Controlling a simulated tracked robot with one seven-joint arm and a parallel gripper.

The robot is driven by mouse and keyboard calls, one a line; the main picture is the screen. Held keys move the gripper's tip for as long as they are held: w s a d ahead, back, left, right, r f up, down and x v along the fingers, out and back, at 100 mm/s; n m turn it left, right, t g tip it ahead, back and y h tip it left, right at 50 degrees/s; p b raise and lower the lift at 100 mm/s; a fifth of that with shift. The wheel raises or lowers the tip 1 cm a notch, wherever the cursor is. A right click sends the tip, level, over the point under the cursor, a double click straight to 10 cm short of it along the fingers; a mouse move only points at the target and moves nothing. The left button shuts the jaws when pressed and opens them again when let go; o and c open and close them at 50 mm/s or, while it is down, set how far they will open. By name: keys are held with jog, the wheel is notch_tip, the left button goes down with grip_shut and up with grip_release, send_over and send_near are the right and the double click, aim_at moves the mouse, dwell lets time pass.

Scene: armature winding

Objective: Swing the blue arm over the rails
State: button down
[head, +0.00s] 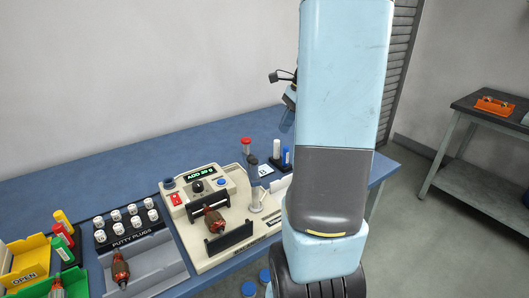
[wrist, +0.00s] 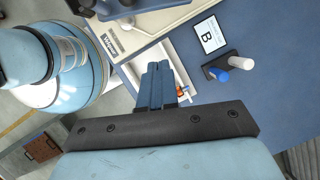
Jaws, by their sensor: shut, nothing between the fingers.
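The balancing machine (head: 203,184) stands on the blue table, with two black rails (head: 229,241) on its cream base. A red-brown armature (head: 213,220) sits between the rails. A small blue arm (head: 254,168) appears to top the grey post at the machine's right side, turned away from the rails. In the wrist view, part of the cream base (wrist: 125,38) shows at the top. My gripper (wrist: 158,66) is shut and empty, above a white tray beside the base.
Markers in a stand (wrist: 221,69) and a card marked B (wrist: 209,36) are near the gripper. Left of the machine are a putty-plug rack (head: 128,228), a grey tray and a yellow open bin (head: 26,262). Bare table lies behind the machine.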

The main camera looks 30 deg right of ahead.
aim_at(250, 159)
jog(key=w+a+f, duration=0.2)
jog(key=a+f, duration=0.5)
jog(key=f, duration=0.2)
jog(key=shift+w+a, duration=0.15)
jog(key=shift+w, duration=0.05)
jog(key=shift+f, duration=0.1)
jog(key=shift+w+a+n, duration=0.2)
jog(key=shift+a+n, duration=0.05)
jog(key=shift+n, duration=0.15)
dwell(0.4)
